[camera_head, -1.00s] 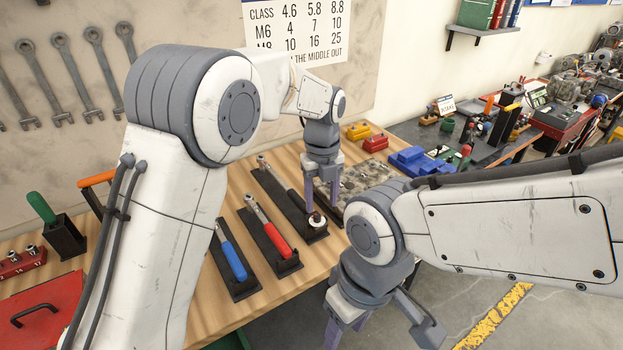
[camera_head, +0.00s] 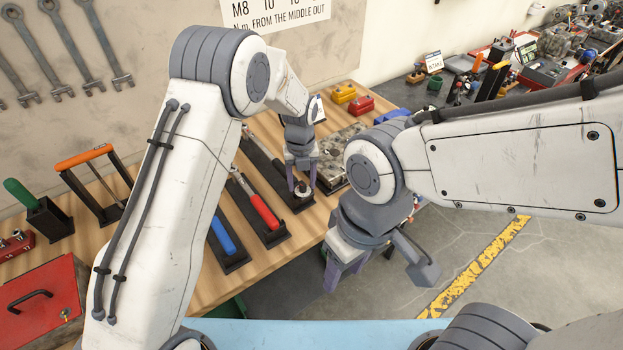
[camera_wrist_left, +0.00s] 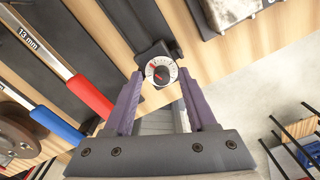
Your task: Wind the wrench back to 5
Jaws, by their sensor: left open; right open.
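The wrench with a round white dial (camera_wrist_left: 161,71) on its end lies in a black holder (camera_head: 262,160) on the wooden bench. The dial has dark marks and red marks; its numbers are too small to read. My left gripper (camera_head: 302,182) points down over the dial end. In the left wrist view its purple fingers (camera_wrist_left: 160,84) are open, one on each side of the dial, with visible gaps; I cannot tell their height over it. My right gripper (camera_head: 343,274) is open and empty, hanging in front of the bench edge.
A red-handled wrench (camera_head: 264,212) and a blue-handled wrench (camera_head: 223,236) lie in neighbouring black holders. A grey mottled block (camera_head: 340,150) stands close right of my left gripper. An orange-handled rack (camera_head: 84,157) and a red toolbox (camera_head: 45,305) are at the left.

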